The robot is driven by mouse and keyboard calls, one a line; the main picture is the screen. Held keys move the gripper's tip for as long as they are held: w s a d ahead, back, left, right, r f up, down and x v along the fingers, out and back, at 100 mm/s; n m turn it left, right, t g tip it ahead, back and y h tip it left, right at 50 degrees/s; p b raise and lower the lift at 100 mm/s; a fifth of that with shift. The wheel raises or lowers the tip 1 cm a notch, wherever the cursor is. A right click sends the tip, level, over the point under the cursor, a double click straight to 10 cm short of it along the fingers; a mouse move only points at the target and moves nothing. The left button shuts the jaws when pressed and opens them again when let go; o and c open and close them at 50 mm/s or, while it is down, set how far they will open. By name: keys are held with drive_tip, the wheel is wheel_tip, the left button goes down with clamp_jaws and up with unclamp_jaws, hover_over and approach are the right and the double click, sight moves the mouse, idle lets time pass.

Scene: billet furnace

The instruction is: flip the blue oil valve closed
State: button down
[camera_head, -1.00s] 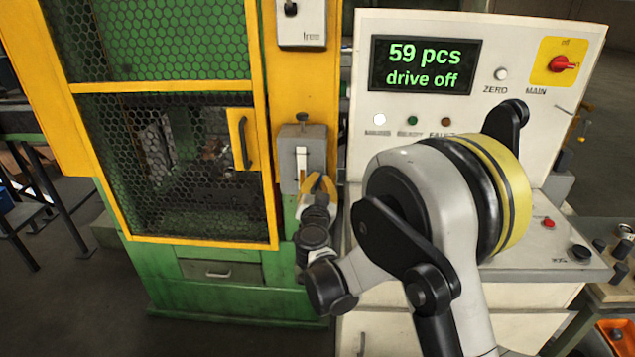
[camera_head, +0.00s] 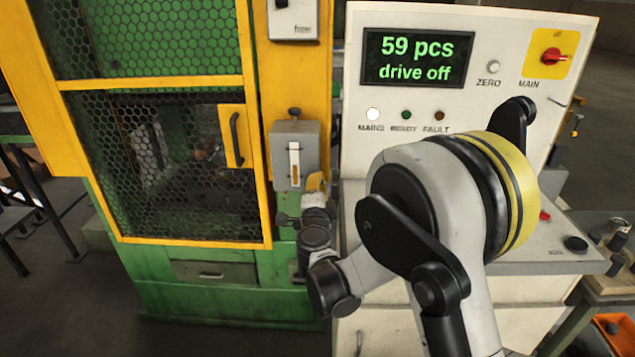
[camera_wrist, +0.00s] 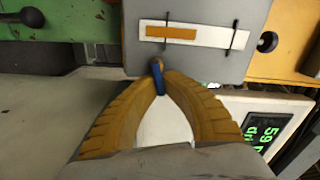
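The blue oil valve shows in the wrist view as a short blue lever (camera_wrist: 158,80) with a brownish round end, at the lower edge of a grey box (camera_wrist: 200,62). My gripper (camera_wrist: 161,74) has its two yellow ribbed fingers drawn together at the tips, with the lever between them. The fingers appear to touch it on both sides. In the head view my gripper (camera_head: 316,183) is just below the grey box (camera_head: 294,140) on the machine's yellow post. The blue lever cannot be made out there, behind the gripper and wrist.
The grey box bears a sight gauge (camera_head: 294,165). Left of it is the mesh guard door (camera_head: 255,160) with a black handle. Right stands a white control cabinet (camera_head: 480,100) with its display reading "59 pcs, drive off", close to my arm.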

drive_tip(key=shift+f+m, duration=0.2)
drive_tip(key=shift+m, duration=0.5)
drive_tip(key=shift+f+m, duration=0.15)
drive_tip(key=shift+m, duration=0.55)
drive_tip(key=c, duration=1.5)
unclamp_jaws()
drive_tip(key=shift+c, duration=0.2)
drive_tip(key=s, duration=1.2)
drive_tip(key=shift+a, duration=0.15)
